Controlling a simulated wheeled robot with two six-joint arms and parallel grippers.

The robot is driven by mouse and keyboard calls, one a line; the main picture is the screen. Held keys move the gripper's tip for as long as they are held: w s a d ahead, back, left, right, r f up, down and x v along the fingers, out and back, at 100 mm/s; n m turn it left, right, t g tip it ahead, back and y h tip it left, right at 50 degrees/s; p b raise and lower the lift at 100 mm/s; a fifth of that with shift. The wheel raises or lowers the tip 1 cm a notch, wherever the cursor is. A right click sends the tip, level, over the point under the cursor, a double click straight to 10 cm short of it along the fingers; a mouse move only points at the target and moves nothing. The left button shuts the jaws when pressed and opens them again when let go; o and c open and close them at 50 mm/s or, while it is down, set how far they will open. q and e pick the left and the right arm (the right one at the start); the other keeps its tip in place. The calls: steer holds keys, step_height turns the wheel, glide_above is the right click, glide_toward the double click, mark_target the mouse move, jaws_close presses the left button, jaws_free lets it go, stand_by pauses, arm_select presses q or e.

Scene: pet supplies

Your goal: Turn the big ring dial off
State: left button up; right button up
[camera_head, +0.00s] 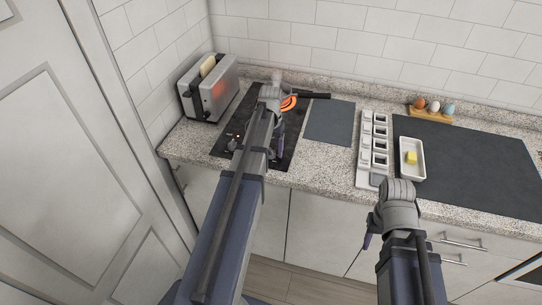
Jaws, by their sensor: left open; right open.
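The black cooktop (222,148) lies on the counter at the left. A ring at its back (289,103) glows orange. Small control dials (232,143) sit at its front left, with a small red light by them; they are partly hidden by my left arm, and I cannot tell which is the big ring dial or how it is turned. My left gripper (279,143) is open over the right part of the cooktop, to the right of the dials and apart from them. My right gripper (369,231) is open in front of the counter edge, holding nothing visible.
A toaster (212,91) with bread stands left of the cooktop. A dark bar (315,96) shows beside the glowing ring. Right are a grey board (329,124), a white compartment rack (366,152), a butter dish (419,171), a dark mat (475,165) and an egg holder (432,115).

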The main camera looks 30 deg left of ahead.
arm_select(q)
steer(key=shift+f, duration=0.25)
jaws_close()
stand_by(0.5)
